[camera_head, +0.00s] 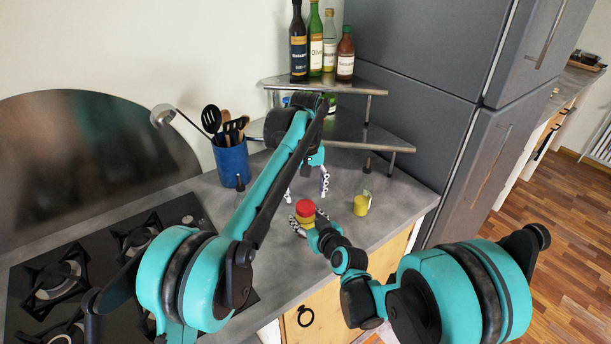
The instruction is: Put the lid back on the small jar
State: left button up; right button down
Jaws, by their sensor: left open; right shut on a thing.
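A small round thing (305,208), red on top with a yellow-orange band below, sits between the fingers of my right gripper (306,222). That gripper is shut on it, low over the counter. The red top looks like a lid; I cannot tell whether the part below is the small jar or whether they are seated together. My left gripper (307,190) is open and empty, fingers pointing down, just behind the red top. A clear glass container (363,202) with yellow contents stands upright to the right; its top is hard to make out.
A two-tier metal corner shelf (345,92) with several bottles (316,45) stands behind. A blue utensil holder (232,160) is at the back left, the gas hob (60,278) at the left. Grey counter (395,215) is free near the right front edge.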

pick_arm(q)
notch_tip(320, 180, up, 8)
dwell(0.4)
pick_arm(e)
jog(key=c, duration=0.5)
grip_release()
jog(key=shift+c, duration=0.2)
jog(key=v, duration=1.2)
